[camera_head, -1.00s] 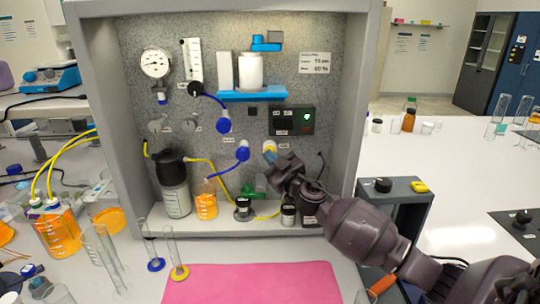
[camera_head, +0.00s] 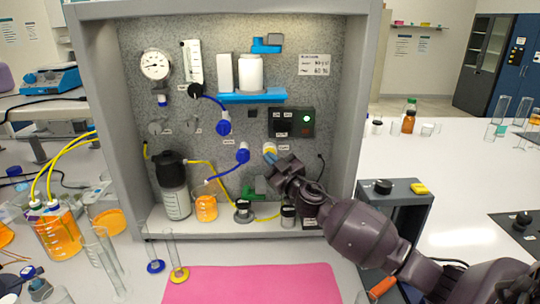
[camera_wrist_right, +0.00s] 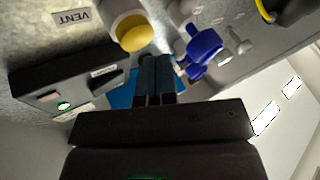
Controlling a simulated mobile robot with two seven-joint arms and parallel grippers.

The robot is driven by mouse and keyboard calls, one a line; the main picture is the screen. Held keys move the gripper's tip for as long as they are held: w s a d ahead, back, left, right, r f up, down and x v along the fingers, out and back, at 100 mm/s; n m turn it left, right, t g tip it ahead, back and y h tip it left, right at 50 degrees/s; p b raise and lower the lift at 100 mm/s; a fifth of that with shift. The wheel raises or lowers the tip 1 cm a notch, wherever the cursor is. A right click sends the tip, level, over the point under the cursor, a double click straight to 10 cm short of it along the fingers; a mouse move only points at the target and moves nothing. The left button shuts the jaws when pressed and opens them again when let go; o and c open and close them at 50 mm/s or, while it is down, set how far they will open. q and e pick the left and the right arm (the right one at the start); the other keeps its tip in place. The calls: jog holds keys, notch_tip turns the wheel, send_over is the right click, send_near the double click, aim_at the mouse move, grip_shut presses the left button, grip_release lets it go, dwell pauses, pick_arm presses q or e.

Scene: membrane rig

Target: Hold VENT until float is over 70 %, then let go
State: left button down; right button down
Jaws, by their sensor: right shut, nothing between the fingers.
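The VENT button (camera_wrist_right: 130,30) is a round yellow cap in a white collar, beside its VENT label (camera_wrist_right: 72,18) in the wrist view. In the head view the button (camera_head: 269,147) sits low on the panel, under the dark switch box. My right gripper (camera_wrist_right: 155,66) is shut and empty, its fingertips close by the button's edge; I cannot tell whether they touch it. In the head view the right gripper (camera_head: 273,165) is just below the button. The flowmeter tube (camera_head: 192,62) stands upper left; its float is too small to read. My left gripper is not in view.
A dark box (camera_head: 291,121) with a lit green lamp is above the button. Blue valve handles (camera_head: 242,155) lie to its left. Bottles and an orange beaker (camera_head: 206,207) stand on the rig floor. A pink mat (camera_head: 250,284) lies in front.

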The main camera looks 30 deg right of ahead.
dwell(0.9)
jog(key=shift+w, duration=0.1)
jog(key=shift+w+d, duration=0.25)
jog(key=shift+w, duration=0.05)
dwell(0.4)
jog(key=shift+w+d+b, duration=0.2)
jog(key=shift+w+b, duration=0.1)
jog(key=shift+b, duration=0.05)
dwell(0.5)
jog(key=shift+w, duration=0.1)
dwell(0.9)
jog(key=shift+d, duration=0.1)
dwell(0.6)
